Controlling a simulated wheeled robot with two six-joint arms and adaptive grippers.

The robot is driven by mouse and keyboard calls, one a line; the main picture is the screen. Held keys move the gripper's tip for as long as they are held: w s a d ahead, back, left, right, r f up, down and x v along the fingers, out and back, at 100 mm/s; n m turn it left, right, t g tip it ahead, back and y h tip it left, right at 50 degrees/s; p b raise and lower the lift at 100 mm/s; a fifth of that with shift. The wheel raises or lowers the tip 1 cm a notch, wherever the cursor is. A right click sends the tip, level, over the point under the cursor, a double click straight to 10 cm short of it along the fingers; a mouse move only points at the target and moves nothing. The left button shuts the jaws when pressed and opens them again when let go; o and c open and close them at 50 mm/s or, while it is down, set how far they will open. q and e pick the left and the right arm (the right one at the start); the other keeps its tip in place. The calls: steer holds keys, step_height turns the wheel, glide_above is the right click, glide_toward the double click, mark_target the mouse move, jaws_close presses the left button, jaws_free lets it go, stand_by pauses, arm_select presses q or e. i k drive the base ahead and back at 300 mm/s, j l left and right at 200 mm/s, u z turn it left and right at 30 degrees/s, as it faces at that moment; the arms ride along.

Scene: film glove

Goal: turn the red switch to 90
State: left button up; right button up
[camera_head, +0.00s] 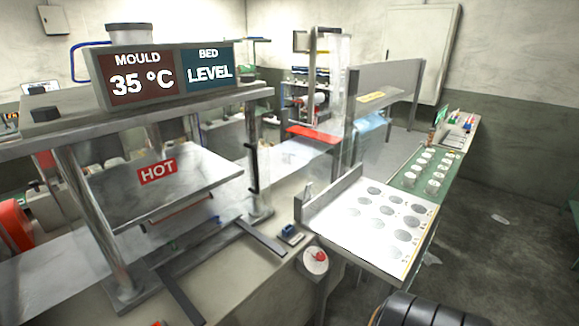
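A small red knob (320,256), likely the red switch, sits on a round pale plate (311,266) at the bench's front edge, in the lower middle of the head view. Its marks are too small to read. A display (165,76) above the press reads MOULD 35 °C and BED LEVEL. No fingers of my left or right gripper can be made out in the head view.
A press with a HOT label (157,173) stands at left. A blue switch (291,230) sits behind the red knob. A white board with grey discs (350,228) lies to the right. A black ribbed object (425,311) shows at the lower right.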

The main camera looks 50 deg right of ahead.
mark_target(320, 256)
steer(key=z, duration=1.8)
